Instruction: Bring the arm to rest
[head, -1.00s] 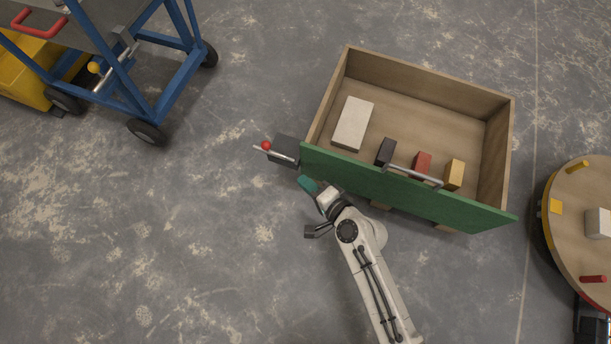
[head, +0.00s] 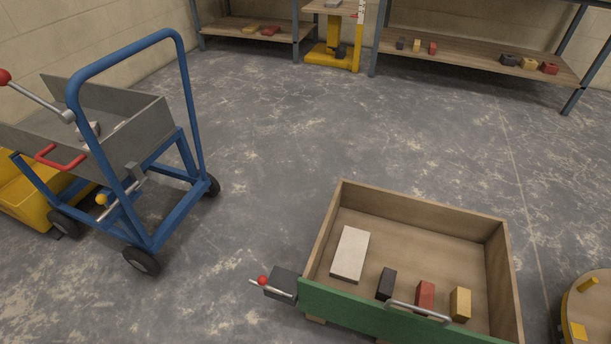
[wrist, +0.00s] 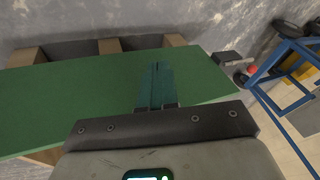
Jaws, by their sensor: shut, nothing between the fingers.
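My gripper (wrist: 156,85) shows in the wrist view with its teal fingers shut together and nothing between them. It is in front of the green front panel (wrist: 60,105) of a wooden box; I cannot tell whether it touches the panel. My gripper and arm are out of the head view now. In the head view the green-fronted wooden box (head: 420,207) stands at the lower right. It holds a pale block (head: 350,253), a black block (head: 386,284), a red block (head: 425,296) and a yellow block (head: 460,304).
A lever with a red ball (head: 262,281) sticks out at the box's left corner. A blue wheeled cart (head: 170,225) stands at the left. A round table (head: 600,305) is at the lower right. Shelves (head: 480,62) line the back wall. The middle floor is clear.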

